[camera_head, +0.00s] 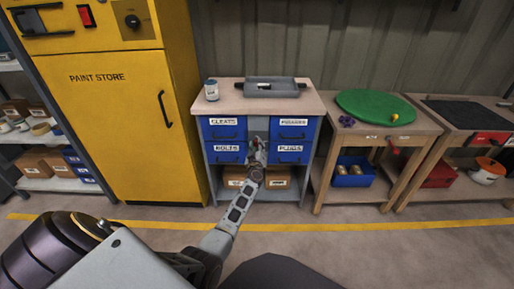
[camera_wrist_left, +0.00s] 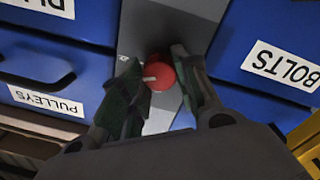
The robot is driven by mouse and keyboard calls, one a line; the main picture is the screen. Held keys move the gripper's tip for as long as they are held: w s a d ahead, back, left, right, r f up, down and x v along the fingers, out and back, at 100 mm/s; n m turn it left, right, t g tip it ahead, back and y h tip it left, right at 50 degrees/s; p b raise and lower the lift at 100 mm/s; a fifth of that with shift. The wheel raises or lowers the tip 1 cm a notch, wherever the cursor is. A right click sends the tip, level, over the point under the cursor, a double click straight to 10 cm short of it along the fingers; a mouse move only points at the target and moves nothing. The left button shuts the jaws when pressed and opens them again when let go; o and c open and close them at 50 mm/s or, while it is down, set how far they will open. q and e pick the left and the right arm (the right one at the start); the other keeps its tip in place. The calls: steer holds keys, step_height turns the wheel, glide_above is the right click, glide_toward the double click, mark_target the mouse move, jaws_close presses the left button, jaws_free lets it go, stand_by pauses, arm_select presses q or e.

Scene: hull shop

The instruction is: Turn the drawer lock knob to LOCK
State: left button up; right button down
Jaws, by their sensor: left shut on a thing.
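The lock knob (camera_wrist_left: 158,74) is red and round with a pale pointer line. In the left wrist view it sits on the grey strip between blue drawers, its pointer lying roughly sideways in that view. My left gripper (camera_wrist_left: 157,62) has one finger on each side of the knob and is shut on it. In the head view my left gripper (camera_head: 257,148) reaches the grey middle strip (camera_head: 258,124) of the drawer cabinet and hides the knob. No LOCK marking can be read. My right gripper is in neither view.
The cabinet top (camera_head: 228,98) carries a grey tray (camera_head: 271,88) and a small can (camera_head: 211,90). A yellow paint store cabinet (camera_head: 115,125) stands at left. A wooden bench (camera_head: 421,120) with a green round mat (camera_head: 370,104) stands at right. The floor in front is clear.

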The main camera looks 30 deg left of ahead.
arm_select(q)
steer(key=n, duration=0.3)
steer(key=shift+f, duration=0.1)
steer(key=shift+n+b, duration=0.45)
steer(key=shift+n, duration=1.75)
steer(key=n+b, duration=0.1)
steer(key=n, duration=0.3)
steer(key=shift+y+b, duration=0.35)
steer(key=shift+y, duration=0.05)
steer(key=shift+n, duration=0.7)
steer(key=shift+f+n+b, duration=0.1)
steer(key=shift+n+b, duration=0.3)
steer(key=shift+n, duration=0.3)
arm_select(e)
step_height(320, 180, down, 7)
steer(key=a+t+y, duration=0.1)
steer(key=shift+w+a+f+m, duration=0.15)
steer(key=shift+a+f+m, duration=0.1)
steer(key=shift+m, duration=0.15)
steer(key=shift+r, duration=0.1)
